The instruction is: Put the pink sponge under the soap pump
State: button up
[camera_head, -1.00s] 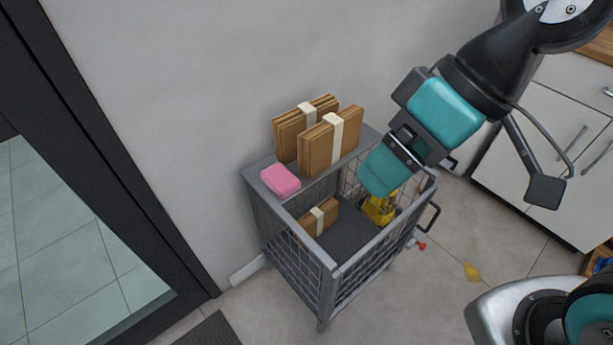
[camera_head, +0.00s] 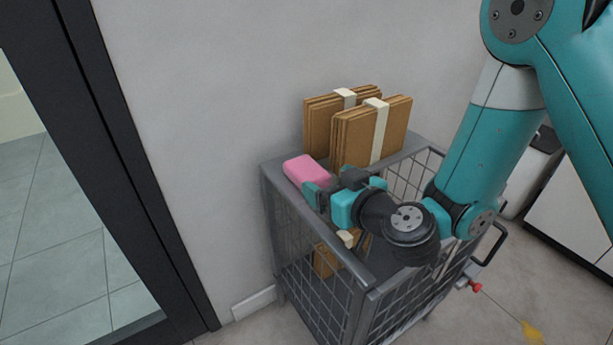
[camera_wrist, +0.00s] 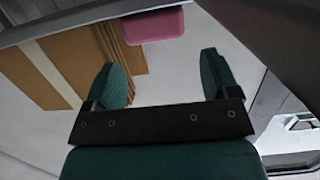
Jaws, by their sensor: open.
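The pink sponge (camera_head: 307,170) lies on the grey top shelf at the back of a wire trolley, at the shelf's left end. It also shows at the top of the wrist view (camera_wrist: 153,25), beyond the fingertips. My gripper (camera_head: 318,193) is just in front of the sponge, on its near right side. In the wrist view my gripper (camera_wrist: 163,80) has its two green fingers wide apart with nothing between them. The sponge appears apart from the fingers. No soap pump is visible in these frames.
Two strapped bundles of brown cardboard (camera_head: 368,130) stand on the shelf, right of the sponge. The wire trolley (camera_head: 362,300) has mesh sides and another bundle (camera_head: 327,260) inside. A plain wall is behind; a dark door frame (camera_head: 150,200) is left.

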aim_at(310, 170)
jog(key=shift+p+x, duration=1)
jog(key=shift+p, duration=0.15)
jog(key=p+x, duration=0.2)
jog(key=p, duration=0.1)
jog(key=shift+w+d+r+p, duration=0.1)
jog(key=shift+r+p, duration=0.15)
jog(key=shift+p, duration=0.1)
jog(key=p+x, duration=0.2)
jog(key=p, duration=0.2)
jog(key=shift+f, duration=0.1)
jog(key=shift+w+a+f+p, duration=0.2)
jog(key=shift+w+f+p, duration=0.05)
jog(key=shift+p, duration=0.5)
jog(key=shift+w+f, duration=0.15)
jog(key=shift+f, duration=0.1)
jog(key=c, duration=0.7)
jog(key=shift+r, duration=0.1)
jog(key=shift+c, duration=0.2)
